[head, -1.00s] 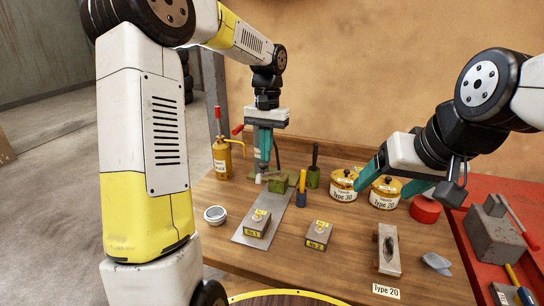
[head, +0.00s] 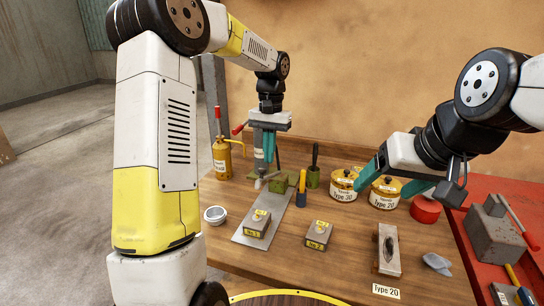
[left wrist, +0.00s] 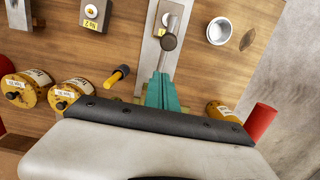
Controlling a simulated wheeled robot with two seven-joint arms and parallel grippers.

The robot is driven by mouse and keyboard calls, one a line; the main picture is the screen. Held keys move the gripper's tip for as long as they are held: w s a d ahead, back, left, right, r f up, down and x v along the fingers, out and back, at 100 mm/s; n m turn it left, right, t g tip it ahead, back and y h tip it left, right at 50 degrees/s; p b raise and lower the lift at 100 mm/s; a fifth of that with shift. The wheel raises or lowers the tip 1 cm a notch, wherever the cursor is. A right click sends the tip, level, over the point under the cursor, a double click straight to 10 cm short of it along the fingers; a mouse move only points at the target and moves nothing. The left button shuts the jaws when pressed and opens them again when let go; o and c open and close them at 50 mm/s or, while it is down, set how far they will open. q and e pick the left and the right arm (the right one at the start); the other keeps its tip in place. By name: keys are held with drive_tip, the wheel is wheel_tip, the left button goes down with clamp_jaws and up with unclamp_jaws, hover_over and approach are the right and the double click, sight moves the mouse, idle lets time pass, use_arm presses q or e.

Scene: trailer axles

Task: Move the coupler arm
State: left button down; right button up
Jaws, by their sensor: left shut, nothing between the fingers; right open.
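The coupler arm seems to be a short grey lever with a dark round knob (left wrist: 169,42), lying tilted above the metal plate in the left wrist view. In the head view the lever (head: 265,181) shows beside the green blocks at the plate's far end. My left gripper (head: 268,163) points down just above that end. Its teal fingers are shut and empty; they also show in the left wrist view (left wrist: 161,80), close to the lever. I cannot tell whether they touch it. My right gripper (head: 388,190) is open and empty in front of the yellow tins.
The metal plate (head: 270,222) carries a block with a yellow label (head: 257,224). A second labelled block (head: 318,235), a metal cup (head: 215,215) and a Type 20 block (head: 389,262) stand nearby. A yellow oil can (head: 222,160) is left of my left gripper. A red tray (head: 480,260) is at right.

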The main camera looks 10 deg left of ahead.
use_arm(q)
drive_tip(key=shift+w+r, duration=0.1)
drive_tip(key=shift+r, duration=0.05)
wheel_tip(320, 180, up, 8)
drive_tip(key=shift+w+f, duration=0.2)
drive_tip(key=shift+w, duration=0.2)
drive_tip(key=shift+d, duration=0.1)
drive_tip(key=s+a+r+t, duration=0.1)
drive_tip(key=s+r+t, duration=0.15)
drive_tip(key=s, duration=0.35)
drive_tip(key=s+a+r+t, duration=0.1)
drive_tip(key=s+r, duration=0.2)
drive_tip(key=s, duration=0.3)
drive_tip(key=s+f+t+h, duration=0.1)
drive_tip(key=s+f+t, duration=0.1)
drive_tip(key=s, duration=0.5)
drive_tip(key=s+a+f+n+t+h, duration=0.1)
drive_tip(key=s+f+t, duration=0.1)
drive_tip(key=s, duration=0.5)
drive_tip(key=shift+a+f+n, duration=0.25)
drive_tip(key=shift+n, duration=0.05)
